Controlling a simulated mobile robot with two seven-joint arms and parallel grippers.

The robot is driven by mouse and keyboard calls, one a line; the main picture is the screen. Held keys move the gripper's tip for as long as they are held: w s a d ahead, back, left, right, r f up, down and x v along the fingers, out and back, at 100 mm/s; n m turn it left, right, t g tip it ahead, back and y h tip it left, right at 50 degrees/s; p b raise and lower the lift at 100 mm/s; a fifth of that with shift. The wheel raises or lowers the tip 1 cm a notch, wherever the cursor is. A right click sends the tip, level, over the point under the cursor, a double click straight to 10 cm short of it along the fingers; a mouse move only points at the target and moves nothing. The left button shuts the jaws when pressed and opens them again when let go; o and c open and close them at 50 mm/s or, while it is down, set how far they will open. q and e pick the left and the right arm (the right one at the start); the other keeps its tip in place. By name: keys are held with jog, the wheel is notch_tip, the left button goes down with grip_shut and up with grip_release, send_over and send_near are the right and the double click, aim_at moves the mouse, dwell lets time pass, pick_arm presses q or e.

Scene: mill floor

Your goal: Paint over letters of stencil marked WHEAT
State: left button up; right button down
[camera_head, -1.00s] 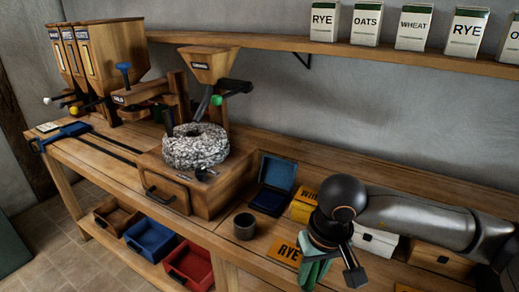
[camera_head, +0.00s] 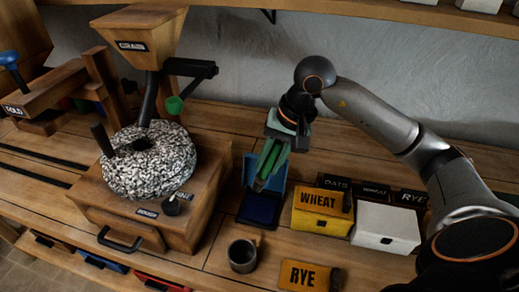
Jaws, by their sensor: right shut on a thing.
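The stencil marked WHEAT (camera_head: 318,200) is an orange-yellow plate with black letters, lying on the yellow box (camera_head: 320,223) right of centre. A dark block stands at its right end. My right gripper (camera_head: 266,172) is left of this stencil, above an open blue pad case (camera_head: 260,207). It is shut on a slim thing between its green fingers. The fingers mostly hide that thing, so I cannot tell its shape or whether it touches the pad. A second stencil marked RYE (camera_head: 302,275) lies on the bench in front. My left gripper is not in view.
A dark cup (camera_head: 242,255) stands between the pad case and the RYE stencil. A white box (camera_head: 385,227) is right of the yellow box, with dark labelled holders (camera_head: 375,189) behind. The stone mill (camera_head: 150,162) on its wooden base (camera_head: 205,210) stands to the left.

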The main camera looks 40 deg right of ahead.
jog(key=f+b, duration=0.2)
jog(key=f, duration=0.1)
jog(key=shift+s+f, duration=0.2)
jog(key=shift+f, duration=0.05)
jog(key=shift+f+b, duration=0.6)
jog(key=shift+f, duration=0.55)
jog(key=shift+f+b, duration=0.65)
jog(key=shift+b, duration=0.1)
jog(key=shift+f, duration=0.1)
dwell(1.9)
jog(key=shift+r+p, duration=2)
jog(key=shift+r, duration=1.6)
